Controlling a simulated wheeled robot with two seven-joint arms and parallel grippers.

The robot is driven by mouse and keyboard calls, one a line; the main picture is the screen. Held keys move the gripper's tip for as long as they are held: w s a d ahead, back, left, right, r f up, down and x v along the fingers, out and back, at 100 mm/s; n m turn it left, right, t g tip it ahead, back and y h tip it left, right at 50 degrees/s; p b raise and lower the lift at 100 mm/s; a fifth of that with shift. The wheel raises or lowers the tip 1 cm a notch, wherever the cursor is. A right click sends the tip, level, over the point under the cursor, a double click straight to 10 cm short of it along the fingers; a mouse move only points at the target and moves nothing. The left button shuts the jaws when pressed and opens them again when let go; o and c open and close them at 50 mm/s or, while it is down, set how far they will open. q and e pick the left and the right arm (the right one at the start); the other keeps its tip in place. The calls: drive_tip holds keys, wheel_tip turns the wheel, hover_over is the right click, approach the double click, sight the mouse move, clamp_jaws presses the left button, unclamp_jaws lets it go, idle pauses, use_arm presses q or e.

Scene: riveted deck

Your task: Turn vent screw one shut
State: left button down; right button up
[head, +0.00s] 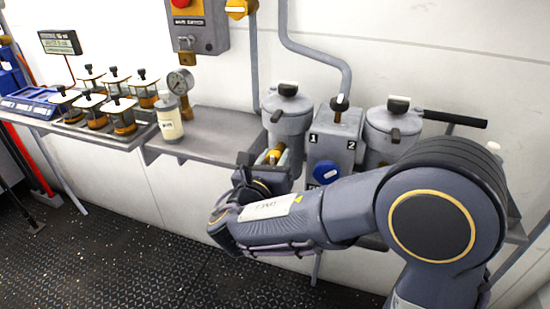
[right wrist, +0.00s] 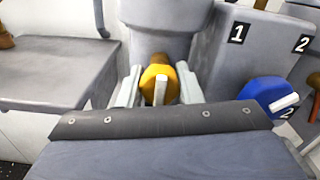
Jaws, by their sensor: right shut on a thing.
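Vent screw one, a yellow knob (right wrist: 156,80) with a white pointer bar and a brass stem behind it, sits low on the front of the left grey filter housing (head: 288,122). In the right wrist view the white bar stands about upright. My right gripper (right wrist: 158,90) is shut on the yellow knob, with one pale finger on each side. In the head view the gripper and wrist hide much of the knob. A blue knob (right wrist: 265,93) with a white bar, near a label 2, is to the right. My left gripper is not in view.
A grey block (head: 335,135) marked 1 and 2, with a lever on top, stands between the left housing and a second housing (head: 392,130). A grey shelf (head: 215,130) to the left is mostly bare. A pressure gauge (head: 180,81) and several small jars (head: 97,110) stand further left.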

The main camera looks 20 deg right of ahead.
drive_tip(key=m+b, duration=0.2)
drive_tip(key=m, duration=0.1)
drive_tip(key=shift+f+b, duration=0.2)
drive_tip(key=shift+b, duration=0.1)
drive_tip(key=m+b, duration=0.3)
drive_tip(key=m, duration=0.1)
drive_tip(key=m+b, duration=0.7)
drive_tip(key=shift+a, duration=0.1)
drive_tip(key=shift+r+m+b, duration=0.15)
drive_tip(key=shift+m+b, duration=1.7)
drive_tip(key=shift+m, duration=0.15)
drive_tip(key=o, duration=1)
drive_tip(key=shift+r, duration=0.1)
